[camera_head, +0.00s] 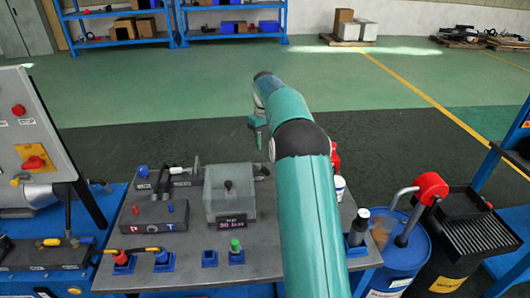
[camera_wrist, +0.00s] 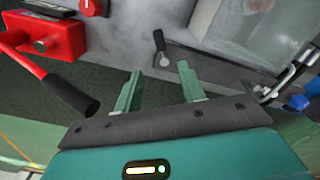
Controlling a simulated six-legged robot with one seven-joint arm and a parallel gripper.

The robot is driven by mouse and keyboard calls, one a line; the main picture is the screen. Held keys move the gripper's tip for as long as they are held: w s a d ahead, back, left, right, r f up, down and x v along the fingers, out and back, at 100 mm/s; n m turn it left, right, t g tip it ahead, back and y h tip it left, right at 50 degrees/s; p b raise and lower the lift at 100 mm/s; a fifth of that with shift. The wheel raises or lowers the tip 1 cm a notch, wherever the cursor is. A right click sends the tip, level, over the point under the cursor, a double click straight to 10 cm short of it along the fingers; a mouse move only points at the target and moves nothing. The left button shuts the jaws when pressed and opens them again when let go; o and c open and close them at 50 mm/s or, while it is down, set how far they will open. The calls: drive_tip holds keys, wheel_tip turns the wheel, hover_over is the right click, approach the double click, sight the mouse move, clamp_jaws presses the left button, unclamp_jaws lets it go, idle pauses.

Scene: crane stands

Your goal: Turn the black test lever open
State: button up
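A small black lever (camera_wrist: 159,42) shows in the wrist view at upper middle, beside a round metal pivot on a grey surface. My gripper (camera_wrist: 161,88) is open and empty, with its two teal fingers apart. The lever lies beyond the fingertips, roughly in line with the gap between them, and does not appear to touch them. I cannot clearly pick out the black lever there.
A red block (camera_wrist: 52,42) with a red, black-gripped handle lies left of my fingers. A clear box (camera_wrist: 240,25) is at upper right; the head view shows it on the bench (camera_head: 280,262). A blue drum (camera_head: 402,262) stands at right. The floor behind the bench is clear.

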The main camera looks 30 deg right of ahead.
sight(263, 170)
drive_tip(key=shift+r, duration=0.75)
drive_tip(key=c, duration=0.4)
drive_tip(key=shift+s+d+f, duration=0.15)
drive_tip(key=shift+s+f, duration=0.05)
drive_tip(key=shift+f, duration=0.1)
drive_tip(key=c, duration=0.3)
drive_tip(key=s+d+f+n+t+y, duration=0.1)
drive_tip(key=s+d+f+t+y, duration=0.1)
drive_tip(key=s+d+f+y, duration=0.1)
drive_tip(key=shift+s+d+f+y, duration=0.15)
drive_tip(key=shift+d+f+y, duration=0.2)
drive_tip(key=shift+y, duration=0.25)
clamp_jaws()
drive_tip(key=s+d+f+t+y, duration=0.1)
drive_tip(key=d+f+t+y, duration=0.1)
drive_tip(key=d, duration=0.3)
drive_tip(key=x, duration=1)
drive_tip(key=shift+s+a+r, duration=0.1)
drive_tip(key=shift+a+r, duration=0.05)
drive_tip(key=shift+a, duration=0.05)
